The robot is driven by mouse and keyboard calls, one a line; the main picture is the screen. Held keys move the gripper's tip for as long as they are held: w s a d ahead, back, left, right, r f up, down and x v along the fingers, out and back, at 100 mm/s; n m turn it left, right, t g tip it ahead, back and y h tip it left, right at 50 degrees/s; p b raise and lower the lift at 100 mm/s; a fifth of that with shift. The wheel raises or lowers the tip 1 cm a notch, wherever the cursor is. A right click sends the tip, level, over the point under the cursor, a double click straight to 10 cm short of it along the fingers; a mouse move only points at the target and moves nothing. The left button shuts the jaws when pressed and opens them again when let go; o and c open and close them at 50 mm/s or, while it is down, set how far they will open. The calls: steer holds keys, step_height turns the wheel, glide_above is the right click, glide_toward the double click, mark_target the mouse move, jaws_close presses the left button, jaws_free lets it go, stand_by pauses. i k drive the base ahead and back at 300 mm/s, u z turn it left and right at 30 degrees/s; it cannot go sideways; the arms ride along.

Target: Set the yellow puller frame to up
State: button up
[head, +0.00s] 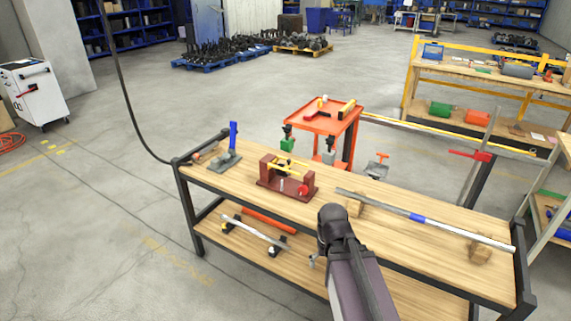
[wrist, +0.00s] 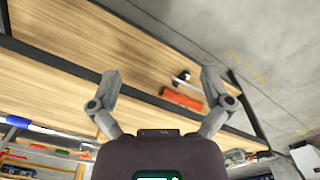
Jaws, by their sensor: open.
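The yellow puller frame (head: 285,167) sits on the bench top in the head view, between the uprights of a dark red stand (head: 270,184). It looks roughly flat, but its exact tilt is too small to tell. A small silver post and a bright red part show at the stand's front. My gripper (wrist: 160,78) is open and empty in the wrist view, with its two grey fingers spread. It is near the front side of the bench, apart from the stand. The puller frame is not in the wrist view.
The wooden bench (head: 330,228) also holds a blue-handled tool (head: 233,136) at left and a long silver bar (head: 380,207) on wooden blocks at right. An orange bar (head: 268,221) lies on the lower shelf. A red cart (head: 322,120) stands behind.

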mark_target(290, 162)
steer(key=k, duration=0.65)
steer(key=u, duration=0.25)
steer(key=i, duration=1.55)
steer(key=z, duration=0.25)
